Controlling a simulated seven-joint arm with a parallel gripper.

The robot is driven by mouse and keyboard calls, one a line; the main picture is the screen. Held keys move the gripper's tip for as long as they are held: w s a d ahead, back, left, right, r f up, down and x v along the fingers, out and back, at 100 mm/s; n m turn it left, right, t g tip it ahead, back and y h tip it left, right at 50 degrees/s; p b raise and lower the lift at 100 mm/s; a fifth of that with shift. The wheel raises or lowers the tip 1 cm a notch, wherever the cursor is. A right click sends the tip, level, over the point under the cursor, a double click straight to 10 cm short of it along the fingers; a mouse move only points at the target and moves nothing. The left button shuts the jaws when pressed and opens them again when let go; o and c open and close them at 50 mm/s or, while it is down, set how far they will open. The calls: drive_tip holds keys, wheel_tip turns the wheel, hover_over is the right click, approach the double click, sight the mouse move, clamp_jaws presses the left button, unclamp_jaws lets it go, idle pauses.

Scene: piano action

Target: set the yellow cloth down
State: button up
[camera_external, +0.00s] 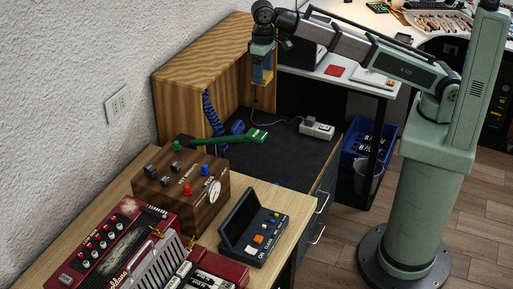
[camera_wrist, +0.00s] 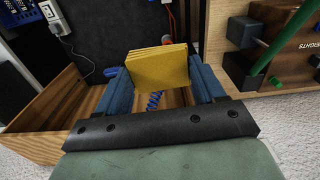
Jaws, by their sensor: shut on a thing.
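The yellow cloth (camera_wrist: 157,68) looks like a folded, layered block in the wrist view. It sits between the two blue fingers of my gripper (camera_wrist: 158,60), which is shut on it. My gripper points down, raised beside the right end of the striped wooden box (camera_external: 203,68), above the dark mat (camera_external: 285,155). The cloth hangs clear of the mat.
A wooden box with knobs (camera_external: 180,187), a green tool (camera_external: 230,138), a blue coiled cord (camera_external: 211,113) and a white power strip (camera_external: 317,130) lie around the mat. A dark keypad device (camera_external: 254,236) and red machine (camera_external: 110,250) stand in front. Part of the mat is clear.

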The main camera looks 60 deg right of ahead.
drive_tip(key=w+d, duration=0.5)
drive_tip(key=d, duration=0.4)
drive_tip(key=shift+s+f, duration=0.15)
drive_tip(key=shift+f, duration=12.8)
drive_tip(key=shift+s+f, duration=0.15)
drive_tip(key=shift+f, duration=12.75)
drive_tip(key=shift+f, duration=0.15)
drive_tip(key=o, duration=1)
wheel_tip(320, 180, up, 12)
